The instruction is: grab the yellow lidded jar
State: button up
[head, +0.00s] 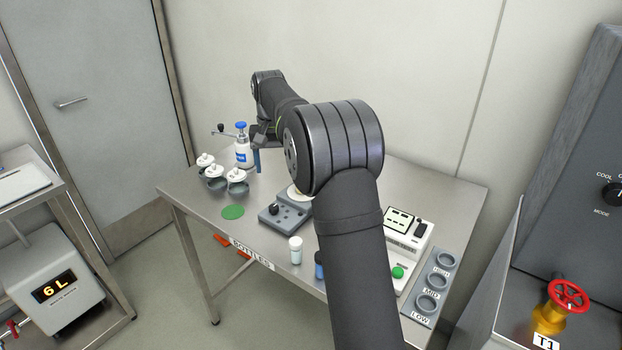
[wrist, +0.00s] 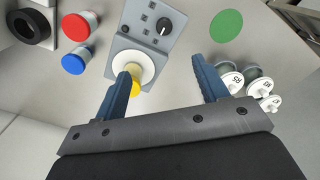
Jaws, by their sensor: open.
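A yellow piece (wrist: 135,87), which I take for the yellow lidded jar, shows in the wrist view beside and behind my left-hand finger. Most of it is hidden, so I cannot make out its lid. It is at a round white plate on a grey device with a black knob (wrist: 163,30). In the head view, one blue finger (head: 257,161) shows behind my arm, and the yellow jar is hidden there.
Red-topped (wrist: 76,27) and blue-topped (wrist: 75,63) containers stand beside the device. Several white-lidded containers (wrist: 232,80) stand on the other side, near a green disc (wrist: 226,25). A blue-capped bottle (head: 242,148) stands behind them. A small pale jar (head: 295,250) is near the table's front edge.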

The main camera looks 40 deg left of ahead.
jog(key=w+d+r+n, duration=0.2)
jog(key=w+r+n, duration=0.45)
jog(key=w, duration=0.25)
notch_tip(320, 180, down, 12)
jog(key=shift+a+f, duration=0.1)
jog(key=shift+w+d+f, duration=0.1)
jog(key=shift+f, duration=1.25)
jog(key=shift+w+d+f, duration=0.1)
jog(key=shift+f, duration=1.2)
jog(key=shift+c, duration=0.5)
jog(key=c, duration=1.1)
jog(key=shift+c, duration=0.2)
